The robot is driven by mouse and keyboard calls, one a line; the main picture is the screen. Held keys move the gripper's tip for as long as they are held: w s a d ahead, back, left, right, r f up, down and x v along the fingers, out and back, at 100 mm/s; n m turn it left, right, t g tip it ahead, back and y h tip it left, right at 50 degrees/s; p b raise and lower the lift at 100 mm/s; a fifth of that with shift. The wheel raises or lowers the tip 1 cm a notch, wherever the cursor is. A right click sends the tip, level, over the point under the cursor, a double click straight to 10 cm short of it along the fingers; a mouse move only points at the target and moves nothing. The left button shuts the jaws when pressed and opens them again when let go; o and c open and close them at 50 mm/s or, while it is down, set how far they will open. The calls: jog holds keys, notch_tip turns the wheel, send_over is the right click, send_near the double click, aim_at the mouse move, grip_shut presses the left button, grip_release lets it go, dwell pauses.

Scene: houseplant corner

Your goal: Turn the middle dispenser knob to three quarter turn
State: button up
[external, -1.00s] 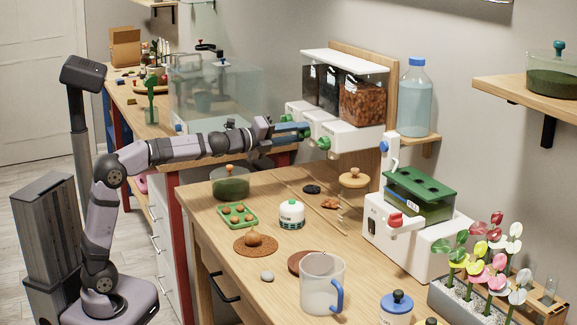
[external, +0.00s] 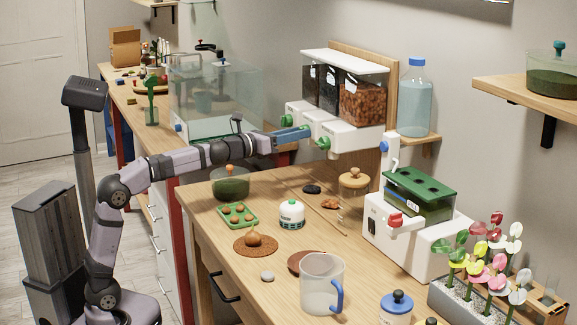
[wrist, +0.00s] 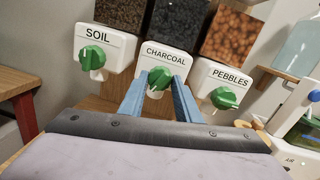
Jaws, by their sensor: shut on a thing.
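The dispenser has three white fronts side by side, labelled SOIL, CHARCOAL and PEBBLES in the wrist view. Each has a green knob. The middle charcoal knob (wrist: 159,77) sits between the two blue fingers of my gripper (wrist: 160,82). My gripper (external: 305,131) is shut on this knob, reaching it from the front. In the external view the fingers hide most of the middle knob. The soil knob (wrist: 92,58) is left of my fingers and the pebbles knob (wrist: 223,97) is right of them. The charcoal knob's exact angle is hard to tell.
Clear bins of soil, charcoal and pebbles (external: 362,102) rise above the knobs. A water bottle (external: 414,98) stands on a small shelf to the right. Below on the wooden bench are a green tray (external: 237,216), a white-and-green pot (external: 291,214) and a jug (external: 322,283).

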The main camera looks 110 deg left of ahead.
jog(key=shift+s+a+f+m+t+h+b, duration=0.3)
jog(key=shift+m+b, duration=0.95)
jog(key=shift+m, duration=2.1)
jog(key=shift+w+d+r+m+t+b, duration=0.35)
jog(key=shift+m+b, duration=0.9)
jog(key=shift+m, duration=2.1)
jog(key=o, duration=1.1)
jog(key=shift+c, duration=0.2)
jog(key=shift+s, duration=0.2)
jog(key=b+v, duration=0.2)
jog(key=v, duration=0.5)
jog(key=shift+f, duration=0.2)
